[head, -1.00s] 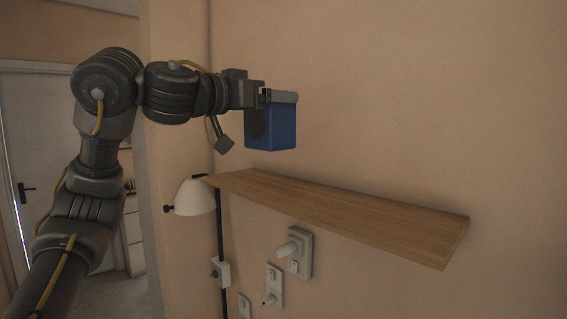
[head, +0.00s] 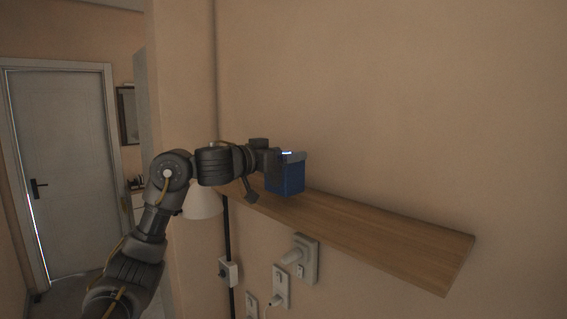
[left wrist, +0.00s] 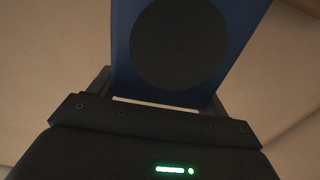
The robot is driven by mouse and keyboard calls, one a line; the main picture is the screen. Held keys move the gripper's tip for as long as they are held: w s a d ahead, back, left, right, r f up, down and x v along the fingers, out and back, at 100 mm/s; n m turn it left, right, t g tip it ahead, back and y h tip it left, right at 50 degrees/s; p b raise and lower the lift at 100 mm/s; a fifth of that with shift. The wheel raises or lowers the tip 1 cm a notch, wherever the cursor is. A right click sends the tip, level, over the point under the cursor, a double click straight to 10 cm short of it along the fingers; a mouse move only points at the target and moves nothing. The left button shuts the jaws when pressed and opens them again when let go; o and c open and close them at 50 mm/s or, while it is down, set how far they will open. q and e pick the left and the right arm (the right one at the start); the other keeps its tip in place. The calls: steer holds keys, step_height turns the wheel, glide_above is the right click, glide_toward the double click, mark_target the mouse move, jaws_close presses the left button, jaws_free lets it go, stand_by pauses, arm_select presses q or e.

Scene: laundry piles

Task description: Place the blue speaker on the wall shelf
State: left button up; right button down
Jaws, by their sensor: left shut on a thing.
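The blue speaker (head: 286,178) is a small box with a dark round front. My left gripper (head: 291,156) is shut on its upper part. In the left wrist view the speaker (left wrist: 122,42) stands between the fingers, its dark round face towards the camera. The wall shelf (head: 370,232) is a long wooden board on the wall. In the head view the speaker's bottom is at the left part of the shelf, roughly upright; I cannot tell whether it touches the board. My right gripper is in neither view.
A white lamp shade (head: 203,203) hangs by the shelf's left end, partly behind my arm. Sockets with plugs (head: 301,257) are on the wall below the shelf. The middle and right of the shelf are bare. A door (head: 75,160) is at the far left.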

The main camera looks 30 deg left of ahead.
arm_select(q)
step_height(320, 180, down, 2)
steer(key=shift+f, duration=0.1)
steer(key=shift+a+f, duration=0.2)
steer(key=shift+f, duration=0.05)
steer(key=shift+d+f, duration=0.1)
steer(key=shift+d, duration=0.1)
steer(key=o, duration=0.9)
steer(key=shift+o, duration=1.2)
steer(key=shift+f, duration=0.1)
steer(key=shift+a, duration=0.1)
